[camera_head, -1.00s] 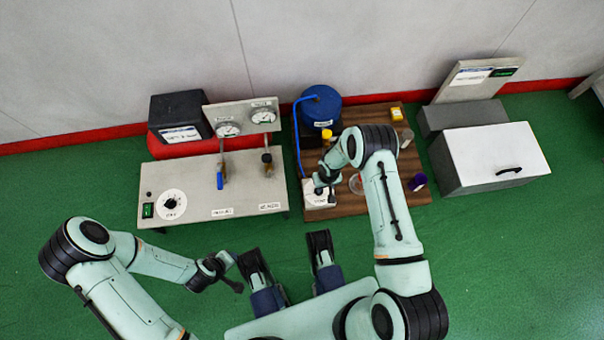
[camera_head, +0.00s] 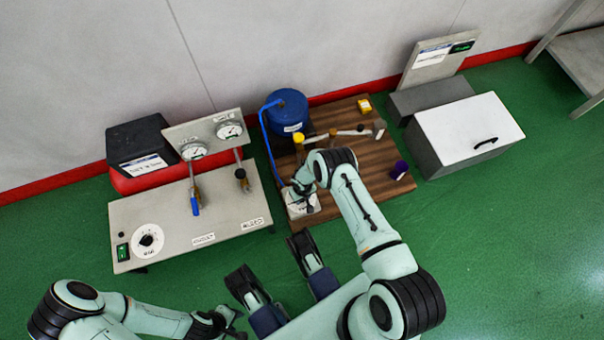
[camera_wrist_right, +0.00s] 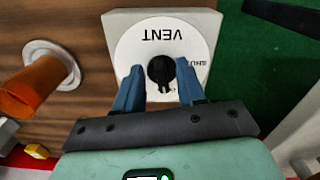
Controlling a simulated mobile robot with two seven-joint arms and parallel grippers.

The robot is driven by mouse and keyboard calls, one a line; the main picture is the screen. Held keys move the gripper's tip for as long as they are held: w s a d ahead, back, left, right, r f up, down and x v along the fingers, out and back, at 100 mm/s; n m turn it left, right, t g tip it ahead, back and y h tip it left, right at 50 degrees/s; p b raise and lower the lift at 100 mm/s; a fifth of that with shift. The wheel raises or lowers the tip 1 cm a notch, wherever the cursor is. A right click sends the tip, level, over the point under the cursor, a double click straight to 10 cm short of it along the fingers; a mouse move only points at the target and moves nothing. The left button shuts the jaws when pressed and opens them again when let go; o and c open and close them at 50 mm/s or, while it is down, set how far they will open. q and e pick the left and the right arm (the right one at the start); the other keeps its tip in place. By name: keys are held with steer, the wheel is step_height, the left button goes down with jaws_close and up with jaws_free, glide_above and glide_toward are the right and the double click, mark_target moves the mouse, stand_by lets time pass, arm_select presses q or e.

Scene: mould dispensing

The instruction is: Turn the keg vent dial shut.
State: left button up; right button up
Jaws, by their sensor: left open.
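The vent dial is a white disc marked VENT (camera_wrist_right: 150,35) with a black knob (camera_wrist_right: 161,72), on a pale box (camera_head: 299,208) at the board's front left. A blue hose joins this box to the blue keg (camera_head: 288,112). In the right wrist view, the two blue fingers of my right gripper (camera_wrist_right: 160,82) stand on either side of the knob, very close to it; whether they press on it I cannot tell. The right finger partly covers the SHUT mark. In the head view my right wrist hides most of the dial. My left gripper (camera_head: 224,318) is open and empty at the bottom, far from the dial.
A purple cup (camera_head: 399,170) is at the board's right. A gauge panel bench (camera_head: 225,212) stands left; a grey white-lidded box (camera_head: 467,135) stands right. Green floor is clear in front.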

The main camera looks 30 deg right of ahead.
steer(key=shift+f, duration=0.25)
jaws_close()
